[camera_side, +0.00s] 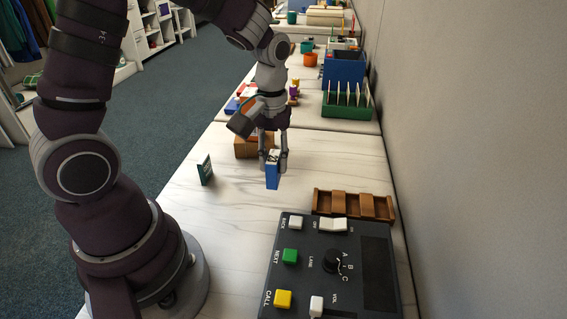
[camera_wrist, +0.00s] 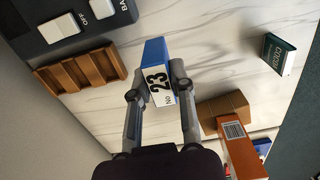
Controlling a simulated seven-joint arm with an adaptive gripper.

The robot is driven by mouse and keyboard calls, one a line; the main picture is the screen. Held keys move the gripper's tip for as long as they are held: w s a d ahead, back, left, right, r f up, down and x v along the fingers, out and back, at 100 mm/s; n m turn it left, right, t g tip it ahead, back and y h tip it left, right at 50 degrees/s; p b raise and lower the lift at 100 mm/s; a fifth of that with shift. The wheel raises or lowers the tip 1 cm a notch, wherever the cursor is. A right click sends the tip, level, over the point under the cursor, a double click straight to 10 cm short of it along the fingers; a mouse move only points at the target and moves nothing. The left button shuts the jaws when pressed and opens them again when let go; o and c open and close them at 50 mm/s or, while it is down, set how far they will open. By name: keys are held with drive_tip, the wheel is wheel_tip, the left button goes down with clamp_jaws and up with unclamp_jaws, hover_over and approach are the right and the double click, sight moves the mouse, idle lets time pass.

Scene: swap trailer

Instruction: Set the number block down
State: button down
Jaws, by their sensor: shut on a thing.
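The number block (camera_side: 272,174) is blue with a white face. In the wrist view the block (camera_wrist: 160,88) shows "NO 23" on that face. My gripper (camera_side: 275,162) is shut on it, with one finger on each side. In the wrist view my gripper (camera_wrist: 153,90) holds the block by its white-faced end, and the blue end points away from me. The block is over the white marble-look table (camera_side: 215,155). I cannot tell whether its lower end touches the table.
A brown slotted rack (camera_side: 353,205) lies to the right, beside a dark control box (camera_side: 330,265) with buttons. A cardboard box (camera_side: 246,146) is behind my gripper.

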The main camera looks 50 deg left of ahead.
drive_tip(key=s+a+f, duration=0.1)
drive_tip(key=s+f, duration=0.1)
drive_tip(key=s, duration=0.4)
drive_tip(key=w+a, duration=0.1)
drive_tip(key=w, duration=0.4)
drive_tip(key=w+a+f, duration=0.1)
drive_tip(key=w, duration=0.4)
drive_tip(key=w+a, duration=0.1)
drive_tip(key=w, duration=0.4)
drive_tip(key=shift+w+a+f, duration=0.15)
drive_tip(key=shift+w+f, duration=0.05)
drive_tip(key=shift+f, duration=1.75)
drive_tip(key=c, duration=1)
unclamp_jaws()
drive_tip(key=shift+f, duration=0.1)
